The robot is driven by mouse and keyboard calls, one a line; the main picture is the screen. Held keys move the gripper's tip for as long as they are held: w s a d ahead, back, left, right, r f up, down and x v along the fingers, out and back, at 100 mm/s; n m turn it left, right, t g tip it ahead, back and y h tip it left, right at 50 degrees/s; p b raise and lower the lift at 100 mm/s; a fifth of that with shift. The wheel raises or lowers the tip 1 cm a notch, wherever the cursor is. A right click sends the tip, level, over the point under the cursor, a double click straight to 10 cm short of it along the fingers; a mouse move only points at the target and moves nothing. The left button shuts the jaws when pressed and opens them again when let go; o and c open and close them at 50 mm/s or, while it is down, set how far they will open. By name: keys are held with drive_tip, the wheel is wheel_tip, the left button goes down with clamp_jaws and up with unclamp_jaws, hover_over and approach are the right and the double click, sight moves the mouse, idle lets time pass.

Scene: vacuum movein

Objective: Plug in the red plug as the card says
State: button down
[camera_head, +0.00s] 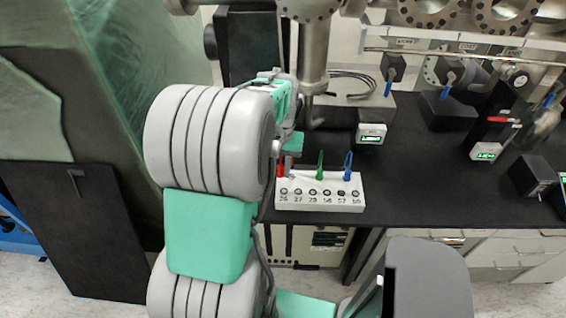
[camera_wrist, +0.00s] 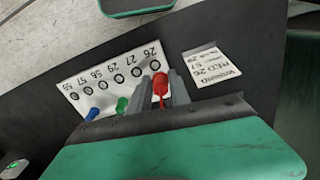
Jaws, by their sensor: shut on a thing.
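The white socket board (camera_head: 320,203) lies on the black bench, with a row of numbered round holes along its front. It also shows in the wrist view (camera_wrist: 105,90); the hole marked 26 is at the row's end nearest my gripper. My gripper (camera_wrist: 162,92) is shut on the red plug (camera_wrist: 160,84), close beside hole 26. I cannot tell whether the plug's end is clear of the board. The red plug also shows in the head view (camera_head: 281,171), partly hidden by my arm. The card (camera_wrist: 213,66) reads upside down, with "WIRING" and "RED 26"; its other lines are unclear.
A green plug (camera_head: 320,165) and a blue plug (camera_head: 348,166) stand on the board's back part. Boxes with green displays (camera_head: 370,133) stand behind and to the right. A dark panel (camera_head: 75,215) stands left.

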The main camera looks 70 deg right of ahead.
drive_tip(key=shift+s, duration=0.55)
drive_tip(key=shift+d+f, duration=0.1)
drive_tip(key=shift+f, duration=0.1)
drive_tip(key=shift+f+b, duration=1.85)
drive_tip(key=shift+f, duration=0.5)
drive_tip(key=shift+a, duration=0.2)
drive_tip(key=shift+f+b, duration=0.65)
drive_tip(key=shift+f, duration=0.45)
drive_tip(key=c, duration=1.1)
unclamp_jaws()
drive_tip(key=shift+r, duration=0.1)
wheel_tip(320, 180, up, 8)
drive_tip(key=shift+f+b, duration=0.15)
drive_tip(key=shift+b, duration=0.3)
